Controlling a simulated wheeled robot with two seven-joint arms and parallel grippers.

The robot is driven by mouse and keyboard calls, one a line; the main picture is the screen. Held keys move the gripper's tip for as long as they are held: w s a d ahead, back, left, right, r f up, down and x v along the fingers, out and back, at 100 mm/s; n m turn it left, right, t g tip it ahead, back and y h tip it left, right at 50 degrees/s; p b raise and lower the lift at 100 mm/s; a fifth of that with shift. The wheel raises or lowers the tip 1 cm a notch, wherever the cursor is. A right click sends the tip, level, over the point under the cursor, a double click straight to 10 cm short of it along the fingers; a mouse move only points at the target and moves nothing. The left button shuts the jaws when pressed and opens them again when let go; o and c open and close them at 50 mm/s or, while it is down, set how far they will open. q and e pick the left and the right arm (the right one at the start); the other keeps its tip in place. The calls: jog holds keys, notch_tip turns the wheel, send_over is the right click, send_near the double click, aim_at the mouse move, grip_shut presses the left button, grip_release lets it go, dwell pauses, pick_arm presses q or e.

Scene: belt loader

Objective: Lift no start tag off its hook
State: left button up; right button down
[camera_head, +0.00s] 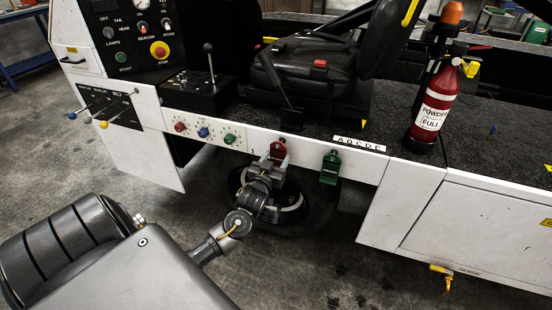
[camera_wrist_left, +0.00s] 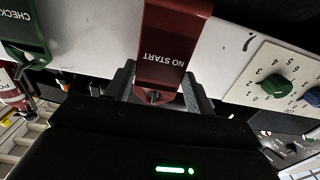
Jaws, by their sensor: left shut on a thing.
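The red no start tag (camera_head: 278,149) is at the white side panel below the seat in the head view. In the left wrist view the tag (camera_wrist_left: 176,45) reads NO START upside down, and its upper end runs out of the picture. My left gripper (camera_head: 276,160) is shut on the lower end of the tag. Its grey fingers (camera_wrist_left: 160,88) sit on both sides of the tag in the wrist view. I cannot tell whether the tag is still on its hook. My right gripper is not in view.
A green tag (camera_head: 330,168) hangs to the right, reading CHECK in the wrist view. Coloured knobs (camera_head: 203,132) are on the panel to the left. A red extinguisher (camera_head: 433,110) stands on the deck. A black wheel (camera_head: 290,210) is below the panel.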

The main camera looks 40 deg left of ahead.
pick_arm(q)
jog(key=shift+s+d+r+p, duration=0.2)
jog(key=shift+s+r+p, duration=0.05)
jog(key=shift+s+p, duration=0.25)
jog(key=shift+s+d+r+p, duration=0.15)
jog(key=shift+s+r+p, duration=0.05)
jog(key=shift+s+p, duration=0.25)
jog(key=shift+s, duration=0.15)
jog(key=shift+p+v, duration=1.35)
jog(key=shift+v, duration=1)
